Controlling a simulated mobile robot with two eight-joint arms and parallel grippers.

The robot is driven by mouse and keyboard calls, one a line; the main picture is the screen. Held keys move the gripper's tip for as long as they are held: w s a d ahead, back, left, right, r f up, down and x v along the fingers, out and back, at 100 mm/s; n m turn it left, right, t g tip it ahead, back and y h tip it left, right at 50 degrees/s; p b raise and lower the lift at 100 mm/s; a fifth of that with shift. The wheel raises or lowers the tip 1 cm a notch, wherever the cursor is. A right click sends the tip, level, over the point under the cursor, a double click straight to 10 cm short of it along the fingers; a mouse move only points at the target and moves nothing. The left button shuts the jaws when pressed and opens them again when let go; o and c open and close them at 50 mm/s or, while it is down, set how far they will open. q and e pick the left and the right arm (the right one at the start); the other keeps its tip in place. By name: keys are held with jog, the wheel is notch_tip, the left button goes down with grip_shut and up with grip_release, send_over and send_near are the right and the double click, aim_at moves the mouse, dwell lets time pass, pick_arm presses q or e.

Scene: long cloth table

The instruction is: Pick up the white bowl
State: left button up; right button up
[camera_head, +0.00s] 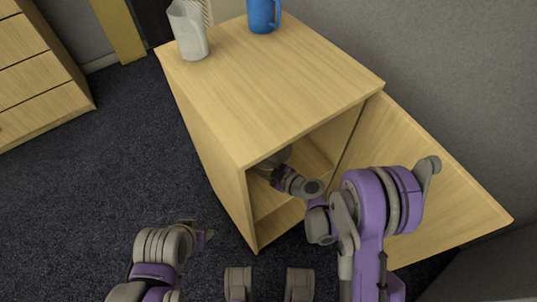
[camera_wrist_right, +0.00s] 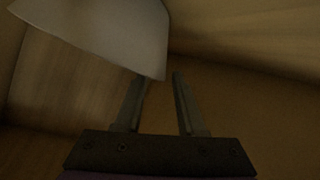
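The white bowl (camera_wrist_right: 100,30) fills the upper left of the right wrist view, and its edge lies at the tips of my right gripper (camera_wrist_right: 161,78). The two fingers are apart; the bowl edge overlaps the left fingertip, and I cannot tell whether they touch. In the head view my right arm reaches into the open wooden cabinet (camera_head: 222,165). A greyish shape shows just inside the opening, too hidden to tell bowl from gripper. My left gripper (camera_head: 205,238) is low at the left, outside the cabinet, mostly hidden by its own wrist.
The cabinet door (camera_head: 440,185) hangs open to the right, beside my right arm. A white pitcher (camera_head: 188,32) and a blue mug (camera_head: 263,14) stand on the cabinet's top at the back. A drawer unit (camera_head: 35,75) is at the far left. Dark carpet between is clear.

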jog(key=shift+x, duration=1)
grip_shut()
dwell(0.6)
